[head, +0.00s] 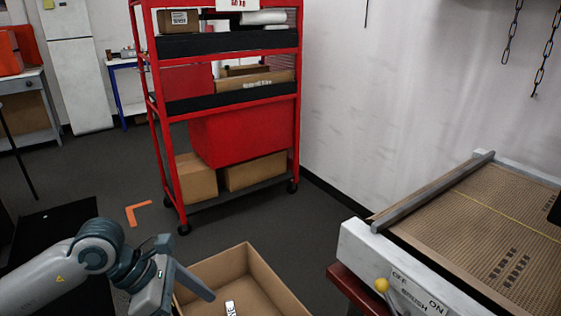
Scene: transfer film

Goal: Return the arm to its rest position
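My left arm comes in from the lower left. Its gripper (190,296) is at the bottom edge, beside and partly over the left side of an open cardboard box (268,276). One dark finger shows at the far edge of the palm, angled down to the right; the other finger is cut off by the frame. The gripper looks open, and nothing shows against the visible finger. My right arm and gripper are out of view.
A red wheeled shelf rack (245,137) with boxes stands behind. A workbench (25,85) stands at far left.

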